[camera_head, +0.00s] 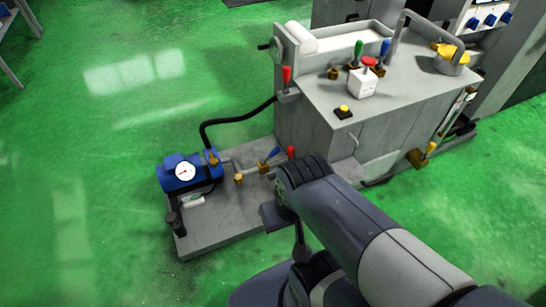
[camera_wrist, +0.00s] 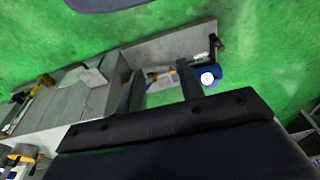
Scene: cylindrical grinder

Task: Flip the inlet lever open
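Several coloured levers show, and I cannot tell which is the inlet lever. On the low grey pump base, a blue-handled lever (camera_head: 270,156) and a red-handled lever (camera_head: 291,152) sit on the pipe right of the blue pump (camera_head: 178,174) with its white gauge. Another red lever (camera_head: 287,78) stands upright at the cabinet's left corner. My gripper (camera_wrist: 161,75) is open in the wrist view, its two dark fingers apart with nothing held. The blue pump (camera_wrist: 209,76) and its pipe appear beyond the fingers. My arm covers part of the base's right side in the head view.
The grey machine cabinet (camera_head: 335,100) stands behind, with green and blue levers, a white box with a red knob (camera_head: 363,82) and a yellow button (camera_head: 344,111) on top. A black hose (camera_head: 235,119) links pump and cabinet. The green floor at left is clear.

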